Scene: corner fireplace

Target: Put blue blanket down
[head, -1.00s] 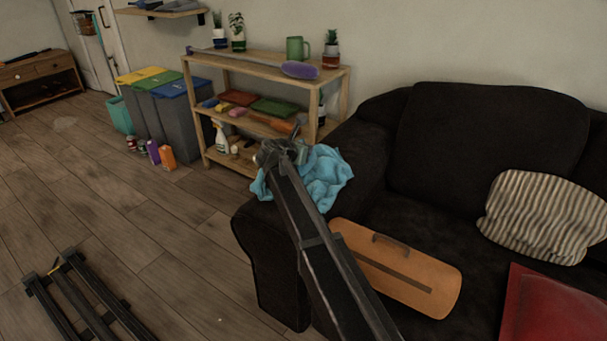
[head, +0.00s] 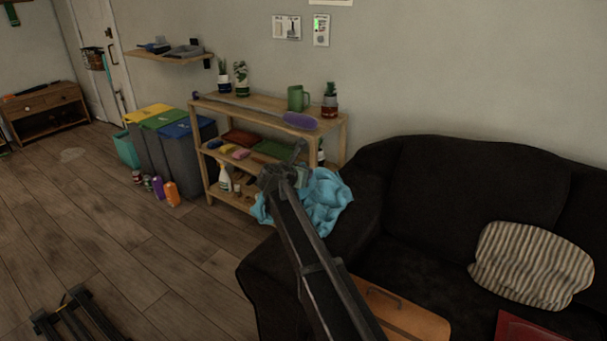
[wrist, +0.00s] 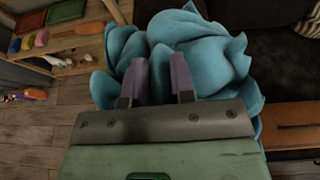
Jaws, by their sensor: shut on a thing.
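The blue blanket (head: 325,203) is a crumpled light-blue cloth at the left arm of the dark sofa in the head view. My gripper (head: 290,172) is at the blanket, and my arm hides part of it. In the wrist view the blanket (wrist: 185,50) bunches around the two fingers of my gripper (wrist: 160,78), which are shut on it. The fingertips are partly sunk in the folds. I cannot tell whether the blanket rests on the sofa arm or hangs just above it.
The dark sofa (head: 425,205) holds a striped cushion (head: 532,265), a red item (head: 535,330) and an orange case (head: 410,318). A wooden shelf (head: 265,108) with several items stands behind the blanket. Bins (head: 180,140) and bottles stand left of it. The wooden floor (head: 120,240) at left is mostly clear.

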